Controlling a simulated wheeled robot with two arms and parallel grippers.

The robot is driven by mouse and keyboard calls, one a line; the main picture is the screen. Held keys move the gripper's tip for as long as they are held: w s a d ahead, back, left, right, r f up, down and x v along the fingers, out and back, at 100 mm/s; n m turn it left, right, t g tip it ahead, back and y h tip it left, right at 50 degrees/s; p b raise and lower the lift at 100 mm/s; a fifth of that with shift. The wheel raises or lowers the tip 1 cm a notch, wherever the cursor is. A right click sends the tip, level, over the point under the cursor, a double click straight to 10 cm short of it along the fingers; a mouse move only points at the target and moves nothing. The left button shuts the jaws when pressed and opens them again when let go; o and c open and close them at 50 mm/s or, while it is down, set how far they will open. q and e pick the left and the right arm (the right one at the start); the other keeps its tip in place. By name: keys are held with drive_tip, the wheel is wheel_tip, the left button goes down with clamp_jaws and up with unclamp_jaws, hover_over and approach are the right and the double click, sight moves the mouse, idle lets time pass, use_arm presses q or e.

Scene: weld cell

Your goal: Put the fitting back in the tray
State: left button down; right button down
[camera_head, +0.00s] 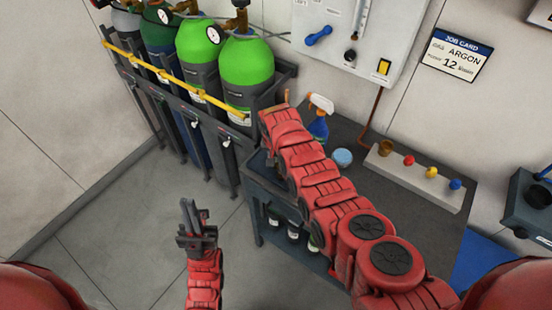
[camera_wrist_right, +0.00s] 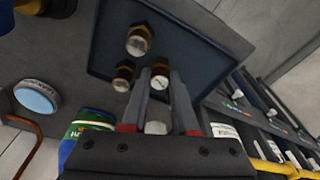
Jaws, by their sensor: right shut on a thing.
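The dark blue tray (camera_wrist_right: 205,50) fills the upper middle of the right wrist view. Two brass fittings (camera_wrist_right: 137,40) sit in it, one near its far side and one close to my fingers. My right gripper (camera_wrist_right: 160,82) is shut on another brass fitting (camera_wrist_right: 160,70), held between the fingertips over the tray's near edge. Whether that fitting touches the tray cannot be told. In the head view my right arm hides its gripper and most of the tray area. My left gripper (camera_head: 190,213) points up over the floor, its fingers close together and empty, away from the bench.
A spray bottle (camera_head: 318,126) and a blue-lidded tub (camera_head: 342,157) stand on the bench beside my right arm. A rack with coloured knobs (camera_head: 415,174) lies farther right. Gas cylinders (camera_head: 246,70) behind a yellow rail (camera_head: 170,78) stand left of the bench. The floor at left is clear.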

sight(275, 170)
drive_tip(key=c, duration=0.7)
unclamp_jaws()
drive_tip(key=shift+r+p, duration=0.2)
drive_tip(key=shift+p, duration=0.15)
drive_tip(key=shift+a+r, duration=0.1)
drive_tip(key=shift+r, duration=0.5)
drive_tip(key=shift+s+r+b, duration=0.2)
drive_tip(key=shift+r+b, duration=0.15)
drive_tip(key=shift+r, duration=0.3)
drive_tip(key=r, duration=0.3)
drive_tip(key=s+r+b, duration=0.1)
drive_tip(key=r, duration=0.5)
drive_tip(key=shift+s+a+r, duration=0.15)
drive_tip(key=shift+s, duration=0.05)
